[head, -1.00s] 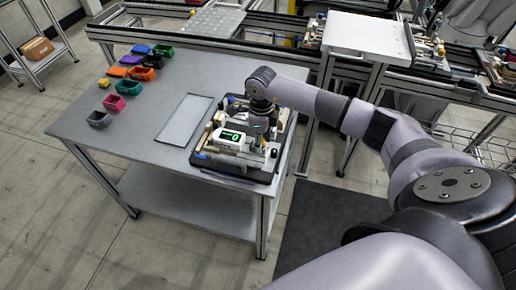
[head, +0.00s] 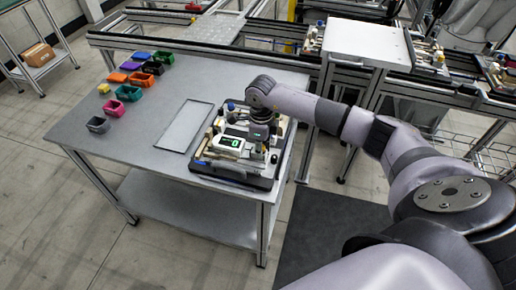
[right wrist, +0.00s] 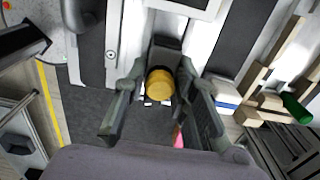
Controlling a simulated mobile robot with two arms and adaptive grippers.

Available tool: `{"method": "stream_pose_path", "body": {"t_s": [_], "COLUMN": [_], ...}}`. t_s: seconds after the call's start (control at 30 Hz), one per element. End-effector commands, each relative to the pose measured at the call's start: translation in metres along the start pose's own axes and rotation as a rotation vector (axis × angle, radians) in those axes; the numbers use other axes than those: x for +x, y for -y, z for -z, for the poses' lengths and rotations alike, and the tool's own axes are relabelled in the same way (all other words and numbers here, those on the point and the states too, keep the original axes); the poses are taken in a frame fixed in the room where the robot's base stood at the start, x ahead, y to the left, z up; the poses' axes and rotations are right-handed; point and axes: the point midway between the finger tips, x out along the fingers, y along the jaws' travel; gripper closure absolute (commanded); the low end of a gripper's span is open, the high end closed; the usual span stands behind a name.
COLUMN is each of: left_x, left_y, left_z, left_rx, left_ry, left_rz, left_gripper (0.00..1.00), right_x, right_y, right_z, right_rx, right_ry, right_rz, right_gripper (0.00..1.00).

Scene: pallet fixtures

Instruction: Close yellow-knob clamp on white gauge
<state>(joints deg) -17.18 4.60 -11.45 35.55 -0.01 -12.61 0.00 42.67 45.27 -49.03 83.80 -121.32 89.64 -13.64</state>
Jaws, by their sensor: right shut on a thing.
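In the right wrist view, the yellow knob (right wrist: 160,84) of the clamp lies between the fingers of my right gripper (right wrist: 160,72). The gripper is shut on the knob, with one finger on each side. Part of the white gauge (right wrist: 190,12) shows at the top of that view. In the head view my right gripper (head: 258,145) points down beside the gauge and hides the knob. My left gripper is not in view.
A flat grey plate (head: 184,126) lies left of the fixture. Several small coloured bins (head: 129,93) stand at the table's left side. A white-topped stand (head: 366,42) and a conveyor rail are behind. In the wrist view, wooden blocks (right wrist: 262,112) flank the gripper on the right.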

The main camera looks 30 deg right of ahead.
Motion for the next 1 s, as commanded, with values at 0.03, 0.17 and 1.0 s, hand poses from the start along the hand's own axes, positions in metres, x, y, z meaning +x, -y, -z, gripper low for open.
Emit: {"method": "stream_pose_path", "body": {"t_s": [0.03, 0.17, 1.0], "left_x": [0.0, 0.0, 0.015], "left_y": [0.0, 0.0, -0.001], "left_z": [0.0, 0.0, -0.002], "left_rx": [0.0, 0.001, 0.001], "left_ry": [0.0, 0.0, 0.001], "left_rz": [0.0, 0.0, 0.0], "left_gripper": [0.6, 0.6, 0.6], "right_x": [0.0, 0.0, 0.0], "right_y": [0.0, 0.0, 0.0], "right_z": [0.0, 0.0, -0.023], "right_rx": [0.0, 0.0, 0.0], "right_ry": [0.0, 0.0, 0.001], "right_rz": [0.001, 0.001, 0.0], "right_gripper": [1.0, 1.0, 0.74]}}
